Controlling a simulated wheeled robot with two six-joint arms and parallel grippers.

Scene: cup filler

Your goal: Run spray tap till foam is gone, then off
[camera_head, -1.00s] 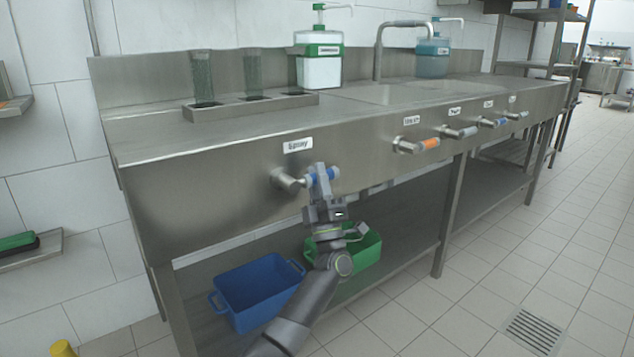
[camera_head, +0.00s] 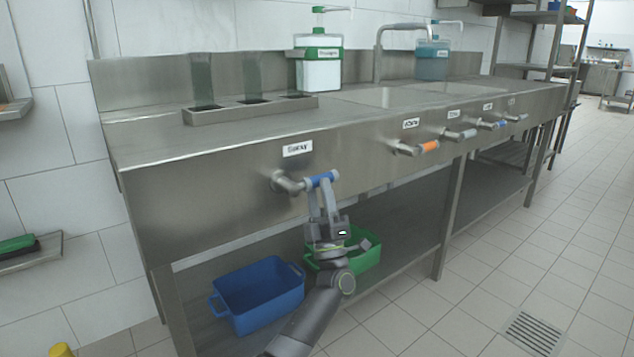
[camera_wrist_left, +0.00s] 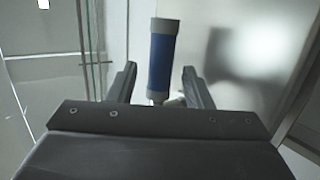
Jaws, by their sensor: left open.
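The spray tap (camera_head: 285,184) is on the counter front under the "Spray" label (camera_head: 297,148). Its blue handle (camera_head: 321,179) points right. My left gripper (camera_head: 323,191) is open just below the handle. In the left wrist view, the blue handle with grey ends (camera_wrist_left: 162,60) stands between the spread fingers (camera_wrist_left: 158,85), with gaps on both sides. Three dark slots lie in a raised steel tray (camera_head: 220,115). Tall clear panels (camera_head: 202,78) stand behind the slots and look plain. I cannot make out any foam. My right gripper is out of view.
Taps with orange (camera_head: 428,147), grey and blue handles line the front to the right. A green-labelled pump bottle (camera_head: 320,68) and a blue one (camera_head: 432,60) stand on top. A blue bin (camera_head: 258,290) and a green bin (camera_head: 368,255) sit on the lower shelf.

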